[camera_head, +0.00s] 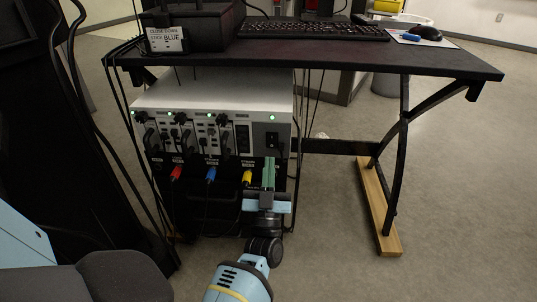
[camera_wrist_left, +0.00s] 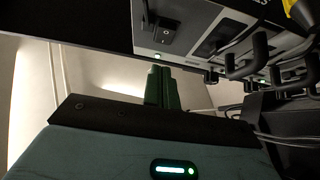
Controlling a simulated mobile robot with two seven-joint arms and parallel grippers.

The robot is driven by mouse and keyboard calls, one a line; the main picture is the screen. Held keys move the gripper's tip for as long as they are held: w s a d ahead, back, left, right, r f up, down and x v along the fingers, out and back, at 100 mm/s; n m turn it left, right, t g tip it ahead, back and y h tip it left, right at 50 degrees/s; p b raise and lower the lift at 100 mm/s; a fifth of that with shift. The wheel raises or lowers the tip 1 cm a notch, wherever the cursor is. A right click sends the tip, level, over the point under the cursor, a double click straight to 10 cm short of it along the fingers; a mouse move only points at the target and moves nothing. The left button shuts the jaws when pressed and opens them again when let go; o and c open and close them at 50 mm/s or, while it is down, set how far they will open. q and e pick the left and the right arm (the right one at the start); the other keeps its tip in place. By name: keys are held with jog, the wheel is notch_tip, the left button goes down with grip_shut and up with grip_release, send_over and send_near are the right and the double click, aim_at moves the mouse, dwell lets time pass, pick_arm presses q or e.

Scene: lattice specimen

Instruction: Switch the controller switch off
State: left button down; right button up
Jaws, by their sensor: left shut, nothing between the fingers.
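The controller (camera_head: 215,95) is a white-topped box with a grey panel under the desk. Its black rocker switch (camera_head: 272,139) is at the right end of the panel, below a lit green light. The switch also shows in the left wrist view (camera_wrist_left: 167,33), but I cannot tell its rocker position. My left gripper (camera_head: 269,162) has green fingers, shut and empty, just below the switch in the head view. In the left wrist view the fingertips (camera_wrist_left: 160,70) are near the panel edge, and I see no clear contact. My right gripper is not in view.
A dark desk (camera_head: 300,57) overhangs the controller, with a keyboard (camera_head: 315,30) and mouse (camera_head: 425,33) on it. Red (camera_head: 176,173), blue (camera_head: 211,174) and yellow (camera_head: 247,177) plugs and hanging cables are left of the gripper. Floor to the right is clear up to the desk leg.

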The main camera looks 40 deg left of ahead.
aim_at(271, 143)
pick_arm(q)
jog(key=shift+w+a+b, duration=0.95)
jog(key=shift+w+a, duration=0.5)
jog(key=shift+w, duration=0.3)
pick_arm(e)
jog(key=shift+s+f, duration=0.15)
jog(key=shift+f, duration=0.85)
pick_arm(q)
jog(key=shift+f, duration=0.1)
jog(key=shift+w+a, duration=0.15)
jog(key=shift+w, duration=0.05)
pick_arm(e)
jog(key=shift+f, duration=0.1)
pick_arm(q)
jog(key=shift+s+f, duration=0.1)
jog(key=shift+s, duration=0.05)
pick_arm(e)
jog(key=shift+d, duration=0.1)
